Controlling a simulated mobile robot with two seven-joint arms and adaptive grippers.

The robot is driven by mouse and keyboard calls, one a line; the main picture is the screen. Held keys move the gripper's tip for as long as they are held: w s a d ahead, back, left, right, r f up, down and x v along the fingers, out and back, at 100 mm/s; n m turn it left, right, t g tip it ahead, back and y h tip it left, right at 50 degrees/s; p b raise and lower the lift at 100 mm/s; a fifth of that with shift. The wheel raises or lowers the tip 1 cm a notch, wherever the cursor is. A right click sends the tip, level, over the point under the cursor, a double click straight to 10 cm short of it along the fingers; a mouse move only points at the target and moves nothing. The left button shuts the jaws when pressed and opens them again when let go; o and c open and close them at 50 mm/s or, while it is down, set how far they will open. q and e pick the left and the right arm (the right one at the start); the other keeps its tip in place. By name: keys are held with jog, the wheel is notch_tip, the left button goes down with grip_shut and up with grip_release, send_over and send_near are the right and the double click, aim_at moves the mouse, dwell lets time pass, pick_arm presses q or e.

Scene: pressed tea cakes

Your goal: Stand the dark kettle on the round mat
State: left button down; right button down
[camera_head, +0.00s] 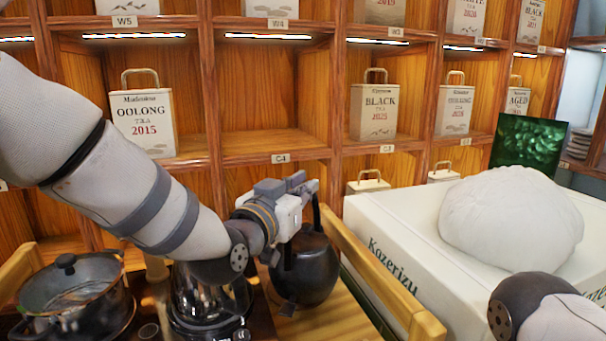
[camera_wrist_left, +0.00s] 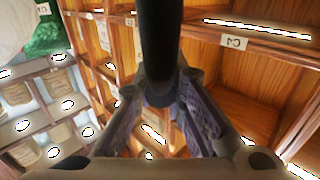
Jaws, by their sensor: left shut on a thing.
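The dark kettle (camera_head: 308,268) is right of the middle in the head view, round-bodied and roughly upright, over the wooden tray. My left gripper (camera_head: 312,187) is shut on its tall handle, above the body. In the left wrist view the dark handle (camera_wrist_left: 157,50) runs between the two fingers (camera_wrist_left: 162,95). I cannot tell whether the kettle's base touches the tray. I cannot make out the round mat. Only a part of my right arm shows at the lower right of the head view; its gripper is out of view.
The wooden tray (camera_head: 383,285) has a raised rail close to the kettle's right. A glass pot (camera_head: 208,295) and a lidded pot (camera_head: 75,295) stand to the left. A white box (camera_head: 395,240) with a white bundle (camera_head: 512,218) is at the right. Shelves with tea tins (camera_head: 145,125) stand behind.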

pick_arm(q)
notch_tip(320, 180, down, 2)
jog(key=shift+f, duration=0.25)
jog(key=shift+r, duration=0.1)
pick_arm(e)
jog(key=shift+s+f, duration=0.15)
pick_arm(q)
jog(key=c, duration=1.6)
grip_release()
jog(key=shift+f, duration=0.25)
jog(key=shift+c, duration=0.2)
